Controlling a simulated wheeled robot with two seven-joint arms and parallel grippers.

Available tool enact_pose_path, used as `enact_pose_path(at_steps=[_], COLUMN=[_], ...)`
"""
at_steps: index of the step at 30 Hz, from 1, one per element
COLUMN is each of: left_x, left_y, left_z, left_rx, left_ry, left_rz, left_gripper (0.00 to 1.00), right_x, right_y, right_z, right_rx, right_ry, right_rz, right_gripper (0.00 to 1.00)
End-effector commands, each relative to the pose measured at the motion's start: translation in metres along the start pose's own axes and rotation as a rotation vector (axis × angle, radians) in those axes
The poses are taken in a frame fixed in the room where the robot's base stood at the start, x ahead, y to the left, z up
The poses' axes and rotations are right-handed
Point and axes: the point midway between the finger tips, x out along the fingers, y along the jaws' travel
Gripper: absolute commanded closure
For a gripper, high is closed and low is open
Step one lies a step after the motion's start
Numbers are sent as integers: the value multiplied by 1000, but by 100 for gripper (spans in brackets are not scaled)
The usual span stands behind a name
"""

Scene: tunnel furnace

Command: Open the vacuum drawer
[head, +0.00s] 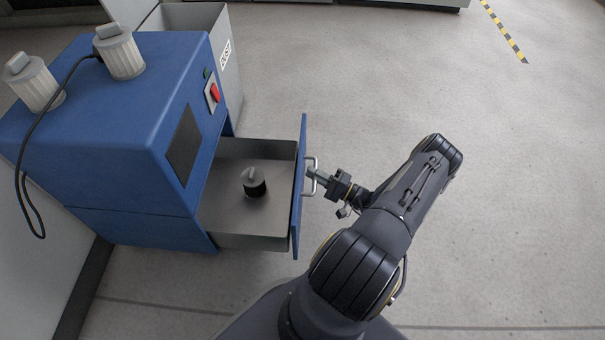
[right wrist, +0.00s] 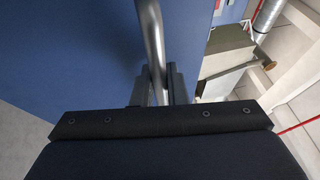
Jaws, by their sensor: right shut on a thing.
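The vacuum drawer (head: 240,240) stands pulled out of the blue vacuum cabinet (head: 110,150) in the head view. Its grey tray shows, with a small black and grey knob-like object (head: 255,183) inside. The blue drawer front (head: 300,170) carries a metal bar handle (head: 312,206). My right gripper (head: 315,175) is shut on the handle from the right. In the right wrist view the handle bar (right wrist: 151,35) runs down between the fingers of my right gripper (right wrist: 158,88). My left gripper is not in view.
Two white ribbed canisters (head: 120,52) with a black cable stand on the cabinet top. A grey bin (head: 215,50) marked DUST is behind the cabinet. A red switch (head: 214,93) is on the cabinet face. The floor right of the drawer is clear.

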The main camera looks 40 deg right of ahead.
Motion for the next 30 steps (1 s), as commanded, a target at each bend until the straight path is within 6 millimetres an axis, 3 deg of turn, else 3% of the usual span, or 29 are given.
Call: enact_pose_path(at_steps=[15,16,21,30], left_x=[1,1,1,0], left_y=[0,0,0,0], left_z=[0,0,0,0], left_rx=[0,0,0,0], left_ry=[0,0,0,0], left_rz=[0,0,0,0], left_gripper=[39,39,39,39], right_x=[-8,-7,-7,-10], right_y=[-1,-1,-1,-2], right_z=[-4,-4,-3,-3], right_rx=[0,0,0,0], right_ry=[1,1,0,1], right_rz=[2,2,1,1], right_gripper=[100,86,66,66])
